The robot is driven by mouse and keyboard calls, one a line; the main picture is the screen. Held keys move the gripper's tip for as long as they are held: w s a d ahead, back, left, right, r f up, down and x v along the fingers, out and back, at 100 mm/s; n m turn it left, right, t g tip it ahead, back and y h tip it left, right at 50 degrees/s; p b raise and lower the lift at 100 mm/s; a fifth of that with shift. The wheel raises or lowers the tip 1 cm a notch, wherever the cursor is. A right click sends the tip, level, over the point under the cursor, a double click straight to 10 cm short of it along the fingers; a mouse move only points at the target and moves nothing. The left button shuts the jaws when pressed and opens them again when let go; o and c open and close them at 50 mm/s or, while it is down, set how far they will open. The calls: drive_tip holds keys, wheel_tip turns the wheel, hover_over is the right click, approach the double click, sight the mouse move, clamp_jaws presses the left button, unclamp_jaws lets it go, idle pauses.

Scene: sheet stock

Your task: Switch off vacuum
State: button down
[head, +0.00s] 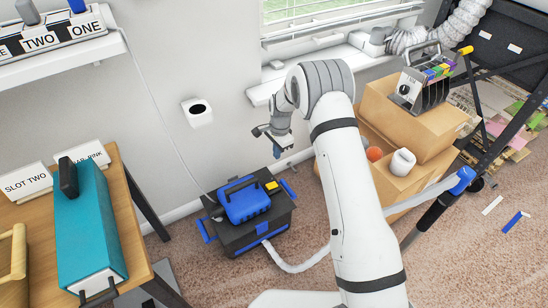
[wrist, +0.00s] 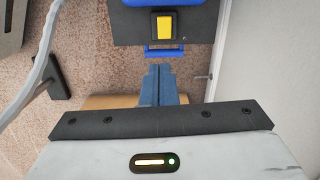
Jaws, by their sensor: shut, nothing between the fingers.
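The vacuum (head: 240,232) is a black box with blue latches and a blue top unit (head: 245,203), standing on the carpet by the wall. A yellow switch (head: 271,186) sits on its top, at the right. The switch also shows large in the wrist view (wrist: 163,26), on a dark panel. My gripper (head: 277,150) is above the vacuum, in front of the wall. Its blue-grey fingers are shut and empty in the wrist view (wrist: 158,70). They point toward the switch side, apart from it in the picture. I cannot tell whether the switch is on or off.
A white hose (head: 290,266) runs from the vacuum behind my arm. Cardboard boxes (head: 385,110) and a black frame (head: 500,140) stand right. Carpet lies open in front of the vacuum.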

drive_tip(key=s+d+r+n, duration=0.3)
drive_tip(key=s+d+r, duration=0.25)
drive_tip(key=r, duration=0.55)
drive_tip(key=s+d+r+n, duration=0.2)
drive_tip(key=s+d+r, duration=0.4)
drive_tip(key=r, duration=0.4)
drive_tip(key=s+d+r+n, duration=0.2)
drive_tip(key=s, duration=0.6)
drive_tip(key=s+d+r+n+t, duration=0.1)
drive_tip(key=s+d+r, duration=0.1)
drive_tip(key=s, duration=0.6)
drive_tip(key=s+d+r+n, duration=0.2)
drive_tip(key=s, duration=0.6)
drive_tip(key=shift+r+n+t+h, duration=0.25)
drive_tip(key=shift+n+t+h, duration=0.05)
drive_tip(key=shift+s+d, duration=0.1)
